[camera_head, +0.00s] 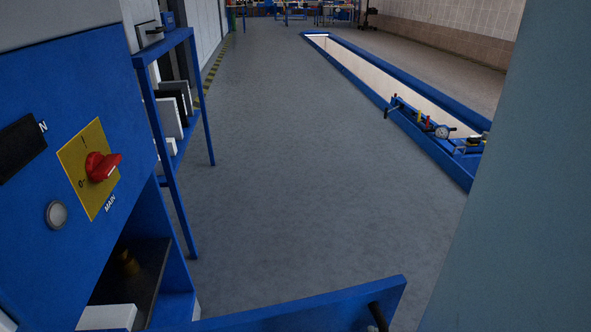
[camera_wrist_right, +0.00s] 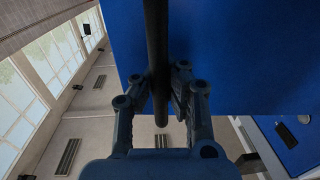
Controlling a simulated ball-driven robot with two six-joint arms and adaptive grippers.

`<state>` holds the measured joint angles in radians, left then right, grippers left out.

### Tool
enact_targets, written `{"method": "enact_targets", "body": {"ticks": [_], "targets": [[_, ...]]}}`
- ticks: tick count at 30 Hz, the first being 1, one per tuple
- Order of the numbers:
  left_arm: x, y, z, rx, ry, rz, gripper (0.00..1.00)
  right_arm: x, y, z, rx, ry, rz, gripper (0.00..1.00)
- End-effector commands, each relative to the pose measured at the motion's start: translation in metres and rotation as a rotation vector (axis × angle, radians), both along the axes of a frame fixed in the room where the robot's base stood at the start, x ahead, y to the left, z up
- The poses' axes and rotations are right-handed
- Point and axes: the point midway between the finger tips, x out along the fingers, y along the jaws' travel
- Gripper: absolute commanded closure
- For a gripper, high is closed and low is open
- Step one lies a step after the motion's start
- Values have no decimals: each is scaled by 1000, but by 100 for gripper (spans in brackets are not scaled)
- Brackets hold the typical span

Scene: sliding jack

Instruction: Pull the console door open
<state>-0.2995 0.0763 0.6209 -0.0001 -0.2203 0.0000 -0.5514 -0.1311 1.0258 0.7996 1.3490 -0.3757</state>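The blue console (camera_head: 60,90) stands at the left in the head view, with a red main switch (camera_head: 100,166) on a yellow plate. Its door (camera_head: 300,305) stands out from the console front along the bottom of the picture, and the open compartment (camera_head: 130,270) shows behind it. A black bar handle (camera_head: 378,315) is on the door near its free end. In the right wrist view, the handle (camera_wrist_right: 157,45) runs between the fingers of my right gripper (camera_wrist_right: 163,88), which look closed around it, with the blue door panel (camera_wrist_right: 230,60) behind. My left gripper is out of view.
A blue shelf frame (camera_head: 165,130) stands beyond the console. The grey floor (camera_head: 290,180) in the middle is clear. A blue-edged pit (camera_head: 400,90) with equipment on its rim lies at the right. A large grey-blue surface (camera_head: 515,200) blocks the right edge.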

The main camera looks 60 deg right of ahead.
Motion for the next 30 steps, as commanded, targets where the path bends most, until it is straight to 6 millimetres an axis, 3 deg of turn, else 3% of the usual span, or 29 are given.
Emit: {"method": "enact_targets", "body": {"ticks": [8,18,30], "targets": [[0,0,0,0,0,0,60,0,0,1,-2,-1,0,100],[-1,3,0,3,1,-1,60,0,0,0,-1,-1,0,62],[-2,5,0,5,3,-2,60,-1,0,9,0,0,-1,62]]}}
